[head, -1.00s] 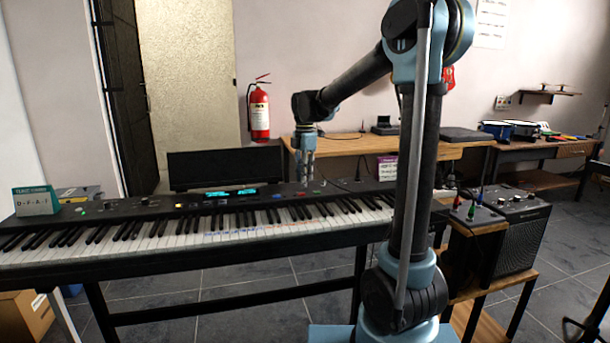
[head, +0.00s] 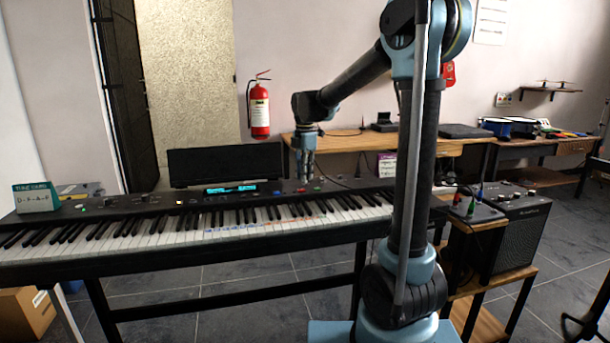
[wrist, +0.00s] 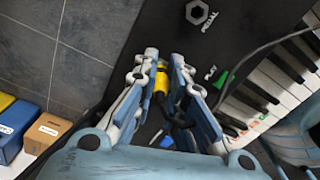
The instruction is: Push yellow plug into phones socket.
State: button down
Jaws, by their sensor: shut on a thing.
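My gripper (wrist: 165,60) is shut on the yellow plug (wrist: 160,83) in the wrist view, with the plug between its two fingers. A dark cable appears to run from the plug below. In the head view my gripper (head: 304,178) is over the back panel of the keyboard (head: 130,233), right of the lit display. A hexagonal socket marked PEDAL (wrist: 197,12) lies ahead of the fingers in the wrist view. I cannot make out the phones socket or its label; the fingers may hide it. The plug cannot be made out in the head view.
A green button marked PLAY (wrist: 221,79) and the white keys (wrist: 262,80) lie to the right in the wrist view. A music stand (head: 225,166) rises behind the keyboard. A box with coloured plugs (head: 470,207) and an amplifier (head: 522,238) stand at right.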

jog(key=c, duration=1.6)
grip_release()
jog(key=shift+o, duration=0.2)
